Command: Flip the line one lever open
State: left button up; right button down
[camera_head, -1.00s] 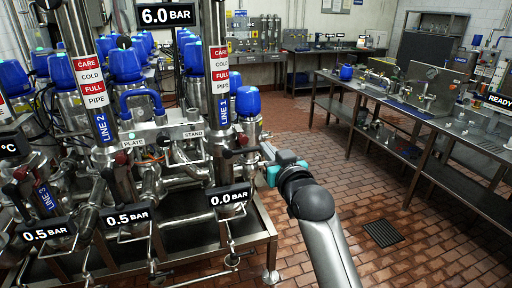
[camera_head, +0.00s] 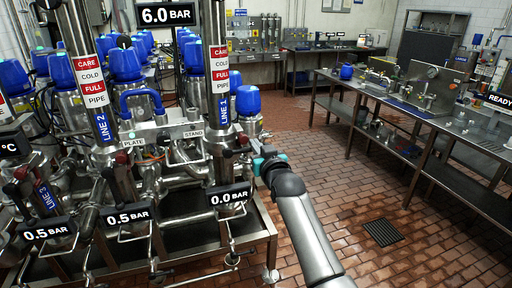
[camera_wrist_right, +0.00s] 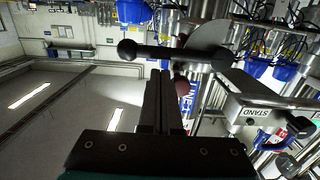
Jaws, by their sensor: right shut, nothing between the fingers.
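The LINE 1 pipe (camera_head: 219,85) stands upright with a blue label. At its lower part, by the 0.0 BAR sign (camera_head: 229,197), is the line one valve with a small dark red knob (camera_head: 243,139) and a black knob (camera_head: 228,153). My right gripper (camera_head: 254,158) is just right of this valve, its fingers shut and empty. In the right wrist view, the shut fingers (camera_wrist_right: 160,76) point at a black bar with a ball end (camera_wrist_right: 127,49); a dark red knob (camera_wrist_right: 181,86) shows beside them. I cannot tell whether they touch. My left gripper is out of view.
The LINE 2 pipe (camera_head: 102,120) and its 0.5 BAR sign (camera_head: 128,215) stand to the left. A STAND plate (camera_head: 193,134) sits between the pipes. Brick floor (camera_head: 350,190) lies clear to the right, before a long steel bench (camera_head: 400,110).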

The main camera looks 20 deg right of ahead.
jog(key=shift+f, duration=0.25)
jog(key=shift+d+f+m, duration=0.1)
jog(key=shift+f+m, duration=0.35)
jog(key=shift+m, duration=0.15)
dwell(0.3)
jog(key=a+f+m+b, duration=0.2)
jog(key=f+m, duration=0.2)
jog(key=m, duration=0.4)
jog(key=a+f+m+y+b, duration=0.1)
jog(key=a+f+m+b, duration=0.2)
jog(key=f+m, duration=0.2)
jog(key=shift+a+m+t+b, duration=0.3)
jog(key=shift+a+m+b, duration=0.05)
jog(key=shift+m, duration=1.45)
